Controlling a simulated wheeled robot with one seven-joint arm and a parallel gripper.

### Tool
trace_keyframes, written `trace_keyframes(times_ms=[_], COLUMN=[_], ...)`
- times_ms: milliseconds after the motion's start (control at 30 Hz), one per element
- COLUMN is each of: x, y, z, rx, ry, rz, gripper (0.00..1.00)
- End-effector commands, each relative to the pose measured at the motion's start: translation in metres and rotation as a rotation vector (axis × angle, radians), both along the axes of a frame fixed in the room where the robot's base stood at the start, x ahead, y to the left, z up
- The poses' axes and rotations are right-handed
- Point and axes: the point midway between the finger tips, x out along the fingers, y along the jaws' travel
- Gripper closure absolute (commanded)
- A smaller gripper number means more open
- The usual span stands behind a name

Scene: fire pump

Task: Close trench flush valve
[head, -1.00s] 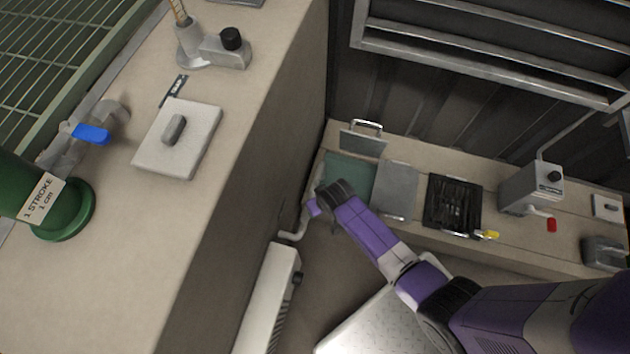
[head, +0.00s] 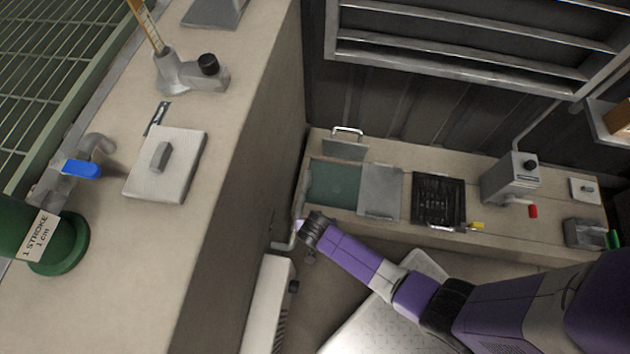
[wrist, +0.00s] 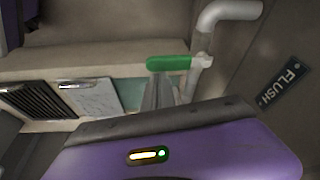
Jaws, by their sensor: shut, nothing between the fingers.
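The flush valve shows in the wrist view as a green lever handle (wrist: 168,63) on a grey pipe (wrist: 200,72). The handle lies roughly level across the picture, beside a tag reading FLUSH (wrist: 284,86). My gripper (wrist: 160,88) is shut and empty, its fingers just below the handle; I cannot tell whether they touch it. In the head view my gripper (head: 303,224) is at the front left corner of the far bench, by the teal-bottomed trench (head: 335,186). The green handle is not distinguishable there.
The bench carries a grey plate (head: 381,190), a black grate (head: 437,200), a yellow handle (head: 478,226) and a grey box with a red handle (head: 532,211). A tall concrete block (head: 225,215) stands close left of my gripper. A white unit (head: 266,305) stands below.

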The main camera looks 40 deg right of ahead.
Motion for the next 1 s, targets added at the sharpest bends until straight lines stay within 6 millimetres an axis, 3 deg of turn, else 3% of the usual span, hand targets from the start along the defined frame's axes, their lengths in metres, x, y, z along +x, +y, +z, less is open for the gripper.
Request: trace_keyframes(times_ms=[733,1000], x=[-0.005,-0.003], y=[0.004,0.001], z=[-0.001,0.015], rx=[0.003,0.003], ry=[0.004,0.005], rz=[0.003,0.003], gripper=[1.00,1.00])
